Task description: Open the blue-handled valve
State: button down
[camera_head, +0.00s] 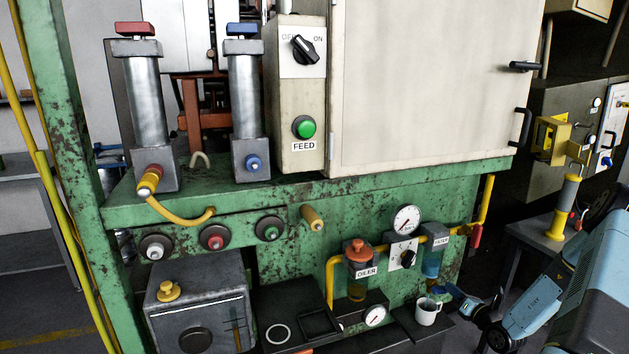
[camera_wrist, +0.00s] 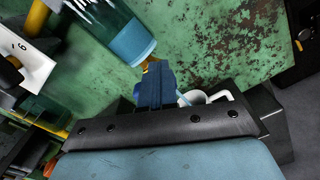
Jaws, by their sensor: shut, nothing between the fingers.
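My gripper (camera_head: 442,290) is at the lower right of the green machine, just under the filter bowl (camera_head: 431,265) and beside a white mug (camera_head: 428,311). In the wrist view its dark blue fingers (camera_wrist: 157,76) are together and empty, close below a brass fitting under the filter bowl (camera_wrist: 127,38). A thin light-blue piece (camera_wrist: 184,99) shows beside the fingers; I cannot tell whether it is a valve handle. Far to the left, the right-hand metal cylinder has a blue cap (camera_head: 242,29) and a blue knob (camera_head: 253,163) at its base.
The mug also shows behind my fingers in the wrist view (camera_wrist: 219,97). A red-handled valve (camera_head: 475,237) hangs on the yellow pipe to the right. The oiler (camera_head: 359,262), a gauge (camera_head: 407,219) and a black switch (camera_head: 407,258) are left of the filter. A dark box (camera_head: 201,310) stands lower left.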

jog(key=shift+d+r, duration=0.1)
jog(key=shift+d, duration=0.05)
jog(key=shift+d+r, duration=0.1)
jog(key=shift+d, duration=0.1)
jog(key=v, duration=0.5)
jog(key=shift+s+d, duration=0.1)
jog(key=shift+s, duration=0.25)
jog(key=shift+r, duration=0.1)
